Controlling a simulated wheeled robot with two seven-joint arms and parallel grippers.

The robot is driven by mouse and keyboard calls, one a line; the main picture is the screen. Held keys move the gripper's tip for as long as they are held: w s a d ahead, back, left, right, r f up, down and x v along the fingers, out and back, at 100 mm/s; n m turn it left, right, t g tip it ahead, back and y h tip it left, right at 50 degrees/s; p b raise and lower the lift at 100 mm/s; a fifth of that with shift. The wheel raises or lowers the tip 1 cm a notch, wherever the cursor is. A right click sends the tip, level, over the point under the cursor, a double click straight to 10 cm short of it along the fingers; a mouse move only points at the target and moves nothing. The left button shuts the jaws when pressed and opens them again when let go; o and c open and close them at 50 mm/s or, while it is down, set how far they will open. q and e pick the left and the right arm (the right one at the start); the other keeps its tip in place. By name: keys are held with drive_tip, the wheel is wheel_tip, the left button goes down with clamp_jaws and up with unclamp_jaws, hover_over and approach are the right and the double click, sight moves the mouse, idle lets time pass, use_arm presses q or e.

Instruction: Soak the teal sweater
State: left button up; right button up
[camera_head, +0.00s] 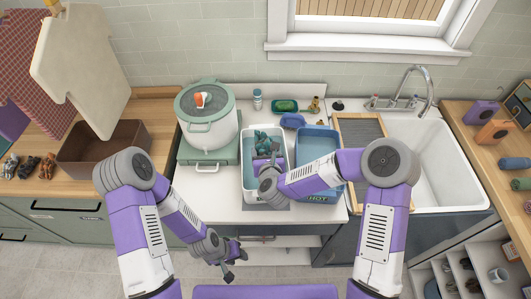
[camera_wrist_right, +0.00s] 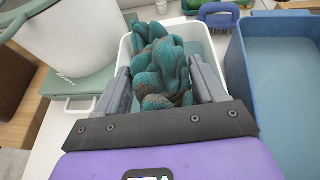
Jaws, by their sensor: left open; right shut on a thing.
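The teal sweater (camera_head: 265,142) is a bunched, brownish-stained teal cloth in the white tub (camera_head: 246,183) on the counter. My right gripper (camera_head: 266,160) is over this tub and shut on the sweater. In the right wrist view the sweater (camera_wrist_right: 160,65) bulges up between the two grey fingers, and its upper part stands above the tub rim (camera_wrist_right: 125,48). How much of it touches the water is hidden. Right of it stands the blue tub (camera_head: 318,148) marked HOT, with water in it. My left gripper (camera_head: 233,262) is open and empty, low in front of the counter.
A white lidded pot (camera_head: 209,130) stands left of the tubs. A blue brush (camera_head: 292,121), a green soap dish (camera_head: 285,105) and a small bottle (camera_head: 257,99) are behind them. A washboard (camera_head: 361,130) and white sink (camera_head: 440,150) are at the right.

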drive_tip(key=o, duration=1.7)
drive_tip(key=shift+r+p, duration=2.15)
drive_tip(key=shift+r, duration=1.9)
drive_tip(key=shift+f, duration=0.15)
